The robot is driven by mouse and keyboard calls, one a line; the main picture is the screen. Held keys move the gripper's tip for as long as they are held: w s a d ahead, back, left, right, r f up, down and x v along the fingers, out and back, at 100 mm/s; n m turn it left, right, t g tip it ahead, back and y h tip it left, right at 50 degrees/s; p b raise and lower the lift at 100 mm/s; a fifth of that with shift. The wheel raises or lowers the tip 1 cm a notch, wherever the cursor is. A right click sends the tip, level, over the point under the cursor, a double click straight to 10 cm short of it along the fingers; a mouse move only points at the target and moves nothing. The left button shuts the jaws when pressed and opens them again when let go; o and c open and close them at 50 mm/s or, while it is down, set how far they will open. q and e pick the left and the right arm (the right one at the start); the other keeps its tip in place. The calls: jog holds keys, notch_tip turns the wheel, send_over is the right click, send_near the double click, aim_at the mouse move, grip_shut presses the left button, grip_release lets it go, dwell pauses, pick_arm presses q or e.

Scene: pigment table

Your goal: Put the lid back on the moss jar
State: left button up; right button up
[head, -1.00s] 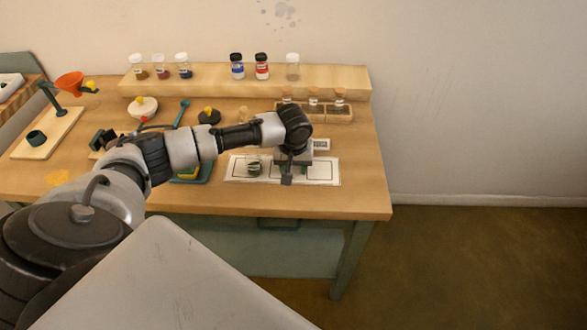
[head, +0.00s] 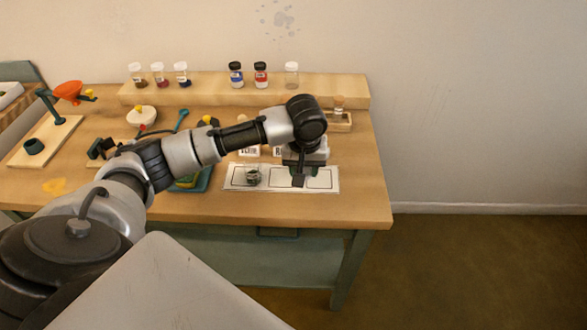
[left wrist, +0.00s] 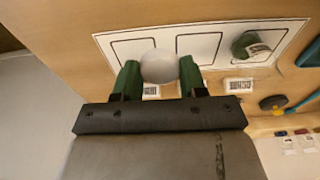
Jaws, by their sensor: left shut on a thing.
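The moss jar (head: 254,176) is a small clear jar with dark green content, in the left cell of the white mat (head: 323,177). It also shows at the upper right of the left wrist view (left wrist: 249,46), with no lid visible on it. My left gripper (head: 299,181) is over the mat, right of the jar and apart from it. In the left wrist view its green fingers (left wrist: 159,78) are shut on a round pale grey lid (left wrist: 159,66). The lid is hidden in the head view. My right gripper is not in view.
Label cards (head: 249,151) lie behind the mat. A wooden rack (head: 338,122) with corked vials is behind my wrist, partly hidden. Several capped jars stand on the back shelf (head: 210,87). A teal tray (head: 200,181) is left of the mat. The table's front strip is clear.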

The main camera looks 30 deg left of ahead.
pick_arm(q)
jog(key=s+d+r, duration=0.2)
jog(key=d+r, duration=0.2)
jog(key=d, duration=0.3)
jog(key=shift+s+r, duration=0.2)
jog(key=shift+a, duration=0.1)
jog(key=s+d+m, duration=0.2)
jog(key=s+m, duration=0.4)
jog(key=s, duration=0.4)
jog(key=shift+s+d+f+h, duration=0.2)
jog(key=shift+s+f+h, duration=0.2)
